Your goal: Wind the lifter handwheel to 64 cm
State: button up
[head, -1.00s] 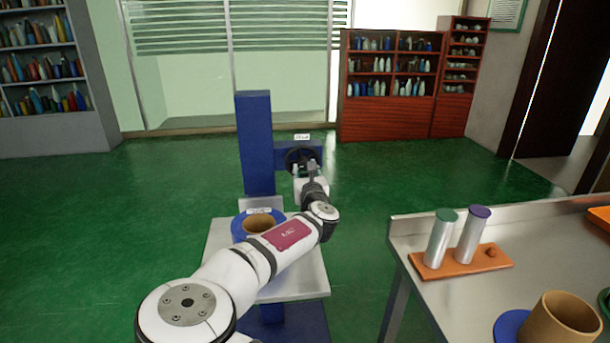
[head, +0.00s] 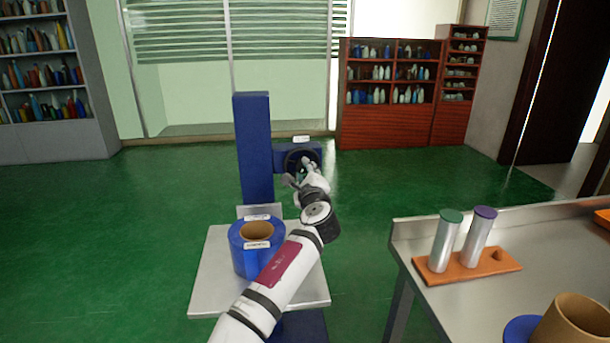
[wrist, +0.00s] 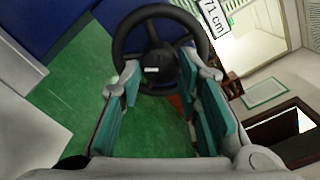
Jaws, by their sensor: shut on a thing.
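The lifter's blue column (head: 254,150) stands ahead, with a blue arm carrying the black handwheel (head: 291,161) on its right side. The handwheel also shows in the wrist view (wrist: 118,48), with a small label at its hub. A white tag (wrist: 214,17) beside it reads 71 cm, tilted in the wrist view. In the head view my gripper (head: 302,178) partly hides the wheel. The lifter's grey platform (head: 211,285) carries a blue roll (head: 243,251) with a brown core.
A steel table (head: 398,232) stands at the right. It bears an orange tray (head: 470,268) with two silver cylinders, capped green and purple, and a brown tube (head: 570,325). Red-brown shelves (head: 385,127) are at the back. Green floor lies clear around the lifter.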

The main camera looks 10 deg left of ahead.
jog(key=n, duration=0.5)
jog(key=shift+f+n, duration=0.1)
jog(key=shift+n, duration=0.2)
jog(key=shift+d+n+b, duration=0.1)
jog(key=shift+n+b, duration=0.7)
jog(key=shift+n, duration=1.4)
jog(key=o, duration=1.1)
jog(key=shift+o, duration=0.2)
jog(key=shift+r, duration=0.2)
jog(key=shift+s, duration=0.4)
jog(key=v, duration=1.1)
